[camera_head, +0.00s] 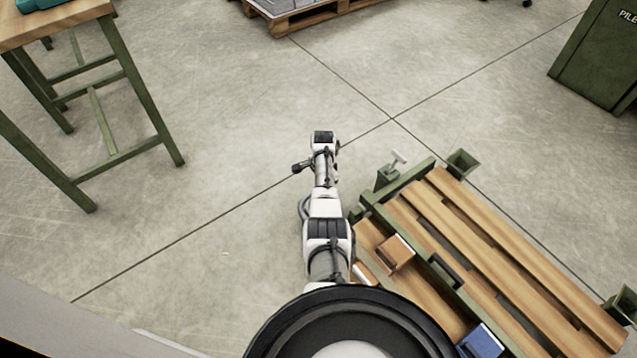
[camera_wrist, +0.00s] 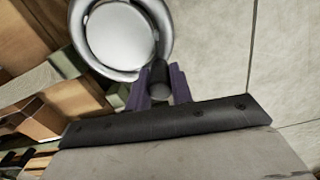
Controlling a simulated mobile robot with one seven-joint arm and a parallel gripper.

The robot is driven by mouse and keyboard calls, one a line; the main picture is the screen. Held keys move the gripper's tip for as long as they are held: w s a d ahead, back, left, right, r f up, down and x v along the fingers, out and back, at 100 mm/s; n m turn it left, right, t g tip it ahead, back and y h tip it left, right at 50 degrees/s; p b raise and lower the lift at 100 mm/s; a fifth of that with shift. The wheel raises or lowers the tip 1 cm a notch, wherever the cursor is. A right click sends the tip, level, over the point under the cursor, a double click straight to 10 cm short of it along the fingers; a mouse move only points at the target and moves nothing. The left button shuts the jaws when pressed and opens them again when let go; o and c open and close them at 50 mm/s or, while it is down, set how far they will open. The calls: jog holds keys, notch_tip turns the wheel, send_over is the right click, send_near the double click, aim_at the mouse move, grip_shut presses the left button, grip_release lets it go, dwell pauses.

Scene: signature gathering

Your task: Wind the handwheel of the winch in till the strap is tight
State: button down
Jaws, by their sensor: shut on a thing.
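In the wrist view the handwheel (camera_wrist: 115,35) is a bright silver disc with a rounded rim, close in front of my gripper. A short dark grip (camera_wrist: 160,72) stands at its lower right edge. My gripper (camera_wrist: 159,85) has its purple fingers closed on either side of this grip. In the head view my arm hides the fingers and most of what they hold. I cannot make out the strap or the winch's body in either view, so its tightness cannot be told.
A green-framed cart with a slatted wooden deck (camera_head: 500,240) stands right of my arm, bearing a brown box (camera_head: 398,252) and a blue box (camera_head: 484,341). A workbench (camera_head: 60,22) stands at upper left, a green cabinet (camera_head: 600,55) at upper right. Concrete floor left of my arm is clear.

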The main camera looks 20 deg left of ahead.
jog(key=shift+d+m, duration=0.5)
jog(key=shift+m, duration=0.4)
jog(key=c, duration=1.2)
grip_release()
jog(key=shift+c, duration=0.2)
notch_tip(320, 180, up, 14)
jog(key=p, duration=0.5)
jog(key=shift+f, duration=0.1)
